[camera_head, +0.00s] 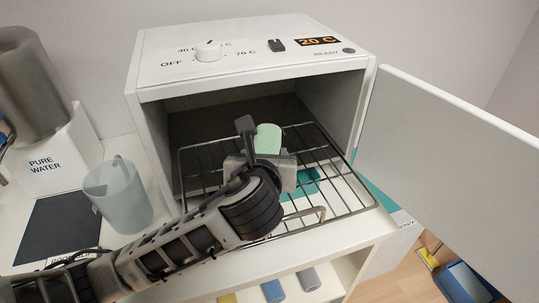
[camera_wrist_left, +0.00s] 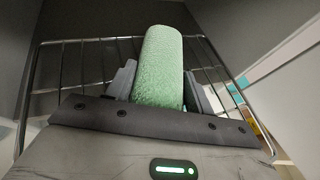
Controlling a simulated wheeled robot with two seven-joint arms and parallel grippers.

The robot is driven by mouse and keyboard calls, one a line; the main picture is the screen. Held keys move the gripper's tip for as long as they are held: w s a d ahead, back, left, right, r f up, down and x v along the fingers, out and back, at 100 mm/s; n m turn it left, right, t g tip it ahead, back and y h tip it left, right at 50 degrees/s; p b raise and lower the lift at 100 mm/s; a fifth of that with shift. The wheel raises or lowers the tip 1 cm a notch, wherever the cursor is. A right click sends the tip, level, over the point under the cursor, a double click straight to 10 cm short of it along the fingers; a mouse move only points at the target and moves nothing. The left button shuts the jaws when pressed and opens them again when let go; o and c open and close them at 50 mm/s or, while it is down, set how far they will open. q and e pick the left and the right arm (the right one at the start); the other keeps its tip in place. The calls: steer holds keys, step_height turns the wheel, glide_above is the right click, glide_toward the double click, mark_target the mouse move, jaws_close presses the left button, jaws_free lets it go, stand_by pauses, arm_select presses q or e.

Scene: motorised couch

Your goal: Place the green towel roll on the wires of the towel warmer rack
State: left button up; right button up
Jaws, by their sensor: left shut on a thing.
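The green towel roll (camera_head: 268,139) is between the fingers of my left gripper (camera_head: 262,152), over the wires of the rack. In the left wrist view the towel roll (camera_wrist_left: 160,65) points away from the gripper, with a grey finger on each side of it. The wire rack (camera_head: 340,190) is pulled partly out of the open white towel warmer (camera_head: 140,95). The rack's wires (camera_wrist_left: 75,62) also show behind the roll in the left wrist view. I cannot tell whether the roll touches the wires. My right gripper is not in view.
The warmer's door (camera_head: 450,160) stands open at the right. A translucent jug (camera_head: 118,195) and a water dispenser (camera_head: 55,160) stand at the left. Rolled towels (camera_head: 272,291) lie on a shelf below. The rack's right side is free.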

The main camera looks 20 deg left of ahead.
arm_select(q)
steer(key=shift+s+f, duration=0.15)
steer(key=shift+f, duration=0.2)
steer(key=shift+f, duration=0.1)
steer(key=o, duration=1)
steer(key=v, duration=1.2)
steer(key=shift+d, duration=0.1)
